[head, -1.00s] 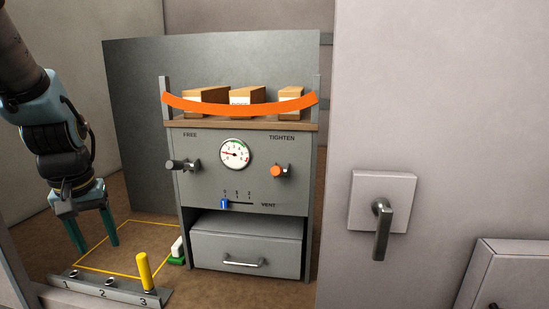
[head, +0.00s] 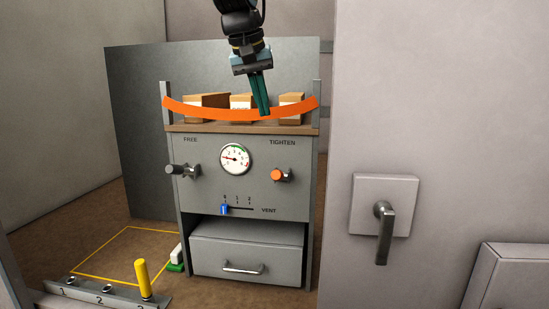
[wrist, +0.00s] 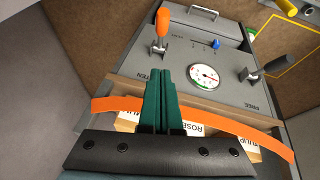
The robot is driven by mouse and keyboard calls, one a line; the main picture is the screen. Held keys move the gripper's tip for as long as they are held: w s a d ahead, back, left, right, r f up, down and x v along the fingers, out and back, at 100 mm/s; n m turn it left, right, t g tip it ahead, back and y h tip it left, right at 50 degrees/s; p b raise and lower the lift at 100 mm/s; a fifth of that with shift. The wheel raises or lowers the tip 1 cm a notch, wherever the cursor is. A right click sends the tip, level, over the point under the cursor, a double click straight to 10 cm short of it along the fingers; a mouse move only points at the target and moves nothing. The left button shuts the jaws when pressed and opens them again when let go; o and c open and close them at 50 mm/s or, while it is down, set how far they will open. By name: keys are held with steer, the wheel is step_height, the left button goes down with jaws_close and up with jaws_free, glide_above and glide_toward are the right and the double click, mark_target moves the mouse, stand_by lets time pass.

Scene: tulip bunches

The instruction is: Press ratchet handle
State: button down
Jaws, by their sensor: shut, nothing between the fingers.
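The ratchet handle (head: 281,175), a short lever with an orange tip under the word TIGHTEN, sticks out of the grey cabinet's front at right. It also shows in the wrist view (wrist: 161,25), beyond my fingertips. My gripper (head: 263,112) is shut and empty, pointing down in front of the orange strap (head: 200,106), above the handle. In the wrist view its green fingers (wrist: 166,72) lie together and reach past the strap toward the panel. A gap shows between fingertips and handle. Whether the fingers touch the strap I cannot tell.
Several wooden boxes (head: 207,100) stand on the cabinet top behind the strap. A dark FREE knob (head: 183,170), a round gauge (head: 235,158) and a blue VENT slider (head: 224,209) share the panel. A wall with a lever handle (head: 384,232) stands at right.

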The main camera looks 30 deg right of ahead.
stand_by(0.3)
steer(key=p, duration=0.3)
glide_above(279, 174)
steer(key=w, duration=0.5)
steer(key=f, duration=0.5)
steer(key=d+f, duration=0.1)
steer(key=f, duration=0.2)
steer(key=shift+s+f, duration=0.1)
steer(key=shift+s, duration=0.15)
steer(key=f, duration=0.1)
steer(key=s+f, duration=0.1)
steer(key=f, duration=0.1)
steer(key=shift+f+p, duration=0.15)
steer(key=shift+p, duration=0.15)
steer(key=shift+s+a+f, duration=0.1)
steer(key=shift+s+f, duration=0.1)
steer(key=shift+f, duration=0.4)
steer(key=shift+f, duration=0.1)
